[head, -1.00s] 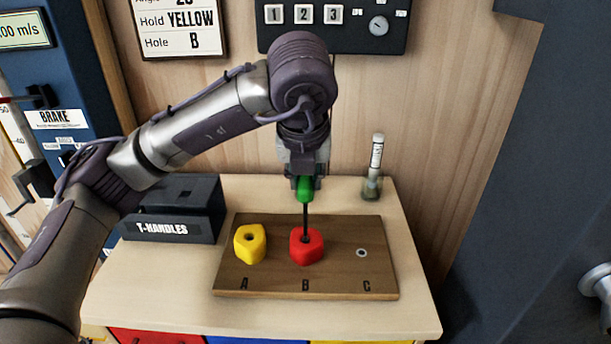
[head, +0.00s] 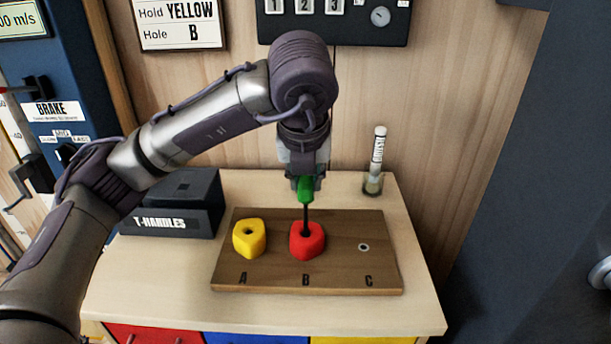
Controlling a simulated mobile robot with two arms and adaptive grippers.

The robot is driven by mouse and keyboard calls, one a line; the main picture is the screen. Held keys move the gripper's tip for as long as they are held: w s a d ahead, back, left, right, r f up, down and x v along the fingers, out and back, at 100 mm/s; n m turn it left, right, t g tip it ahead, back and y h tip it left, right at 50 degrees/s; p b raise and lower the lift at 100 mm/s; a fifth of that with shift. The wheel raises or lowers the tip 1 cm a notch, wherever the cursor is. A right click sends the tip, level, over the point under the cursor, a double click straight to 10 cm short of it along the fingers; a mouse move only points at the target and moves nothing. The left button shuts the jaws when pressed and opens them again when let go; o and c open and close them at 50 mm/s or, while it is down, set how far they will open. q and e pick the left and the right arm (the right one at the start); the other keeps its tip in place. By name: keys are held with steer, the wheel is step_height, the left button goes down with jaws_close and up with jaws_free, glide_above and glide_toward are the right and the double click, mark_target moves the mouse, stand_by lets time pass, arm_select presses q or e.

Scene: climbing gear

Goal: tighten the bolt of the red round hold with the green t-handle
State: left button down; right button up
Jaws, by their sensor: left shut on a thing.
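The red round hold (head: 308,247) sits on the wooden board (head: 340,275) at the spot marked B. My left gripper (head: 306,184) is above it, pointing down, shut on the green t-handle (head: 306,190). The t-handle's dark shaft runs straight down, upright, into the hole on top of the red hold. The bolt inside the hold is hidden. My right gripper is not in view.
A yellow hold (head: 249,238) sits at A; C has a bare hole (head: 364,247). A dark T-HANDLES box (head: 172,205) stands at the left, partly behind my arm. A labelled glass vial (head: 376,165) stands at the back right of the table (head: 420,300).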

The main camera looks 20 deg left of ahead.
arm_select(q)
steer(key=shift+f, duration=0.1)
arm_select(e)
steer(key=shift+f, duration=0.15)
arm_select(q)
steer(key=shift+f+b, duration=0.25)
steer(key=shift+b, duration=0.3)
steer(key=shift+f+m+b, duration=0.1)
steer(key=shift+m+b, duration=0.25)
steer(key=shift+m, duration=0.15)
steer(key=shift+a+m+h+b, duration=0.15)
steer(key=shift+m+h+b, duration=0.45)
steer(key=shift+m, duration=0.5)
steer(key=m+h, duration=0.1)
steer(key=m, duration=0.1)
steer(key=shift+d+m, duration=0.2)
steer(key=shift+m, duration=0.2)
steer(key=shift+m+h, duration=0.5)
steer(key=shift+m, duration=0.3)
steer(key=shift+m+g+h, duration=0.4)
steer(key=shift+m, duration=1.3)
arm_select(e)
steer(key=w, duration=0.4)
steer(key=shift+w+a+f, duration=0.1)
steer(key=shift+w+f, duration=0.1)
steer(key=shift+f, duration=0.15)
